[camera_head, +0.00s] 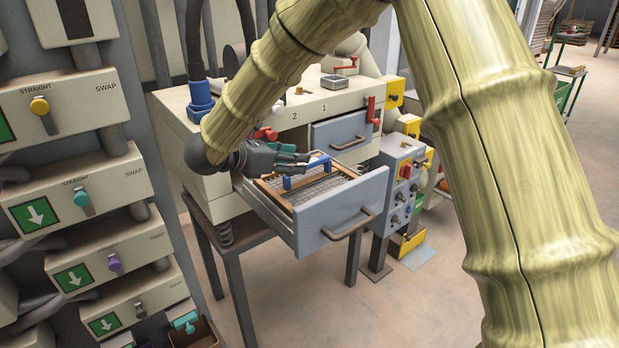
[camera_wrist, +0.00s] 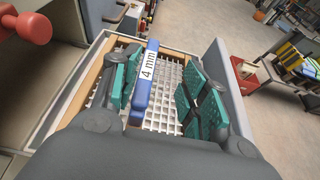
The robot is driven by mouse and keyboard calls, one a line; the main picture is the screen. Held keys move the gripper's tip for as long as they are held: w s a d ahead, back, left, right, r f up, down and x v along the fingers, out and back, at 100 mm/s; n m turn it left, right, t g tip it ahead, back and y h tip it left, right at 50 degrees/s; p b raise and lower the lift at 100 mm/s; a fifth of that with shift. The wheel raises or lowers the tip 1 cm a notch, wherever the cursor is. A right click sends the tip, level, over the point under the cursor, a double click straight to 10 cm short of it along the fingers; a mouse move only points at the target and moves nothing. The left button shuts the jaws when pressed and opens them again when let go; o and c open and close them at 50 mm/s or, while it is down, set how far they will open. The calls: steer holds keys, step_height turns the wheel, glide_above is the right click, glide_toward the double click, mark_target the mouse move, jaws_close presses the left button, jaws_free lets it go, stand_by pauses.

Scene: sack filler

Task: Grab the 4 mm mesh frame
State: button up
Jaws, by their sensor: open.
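The 4 mm mesh frame is a wooden-edged white mesh (camera_wrist: 166,92) with a blue handle labelled "4 mm" (camera_wrist: 147,78). In the head view the mesh frame (camera_head: 321,187) lies inside an open grey drawer (camera_head: 340,218), its blue handle (camera_head: 306,171) across the top. My gripper (camera_wrist: 157,90) is open, with teal pads on both sides of the blue handle in the wrist view. The handle is nearer the left pad. In the head view my gripper (camera_head: 290,156) reaches over the drawer from the left, and I cannot tell whether a pad touches the handle.
The drawer belongs to a beige cabinet (camera_head: 273,103); a second drawer (camera_head: 340,131) marked 1 is shut behind it. A control box (camera_head: 402,180) stands right of it. A wall of valve panels (camera_head: 75,203) is at left. A red knob (camera_wrist: 33,27) is near my gripper's left.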

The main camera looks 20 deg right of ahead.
mark_target(314, 161)
steer(key=w+f, duration=0.1)
steer(key=w+d+f, duration=0.1)
steer(key=w, duration=0.1)
steer(key=shift+w+d+f+p, duration=0.1)
steer(key=shift+d+f+p, duration=0.05)
steer(key=shift+f+p, duration=0.15)
steer(key=shift+d+p, duration=0.3)
steer(key=shift+d, duration=0.05)
steer(key=shift+s+d+p, duration=0.2)
steer(key=shift+d+p, duration=0.15)
steer(key=shift+d, duration=0.15)
steer(key=shift+s+d+p, duration=0.15)
steer(key=shift+d+p, duration=0.15)
steer(key=shift+d, duration=0.2)
steer(key=shift+w+d+f, duration=0.6)
steer(key=shift+d+f, duration=0.05)
steer(key=shift+w+f, duration=0.15)
steer(key=shift+s+r, duration=0.25)
steer(key=shift+s, duration=0.05)
steer(key=shift+c, duration=0.4)
jaws_close()
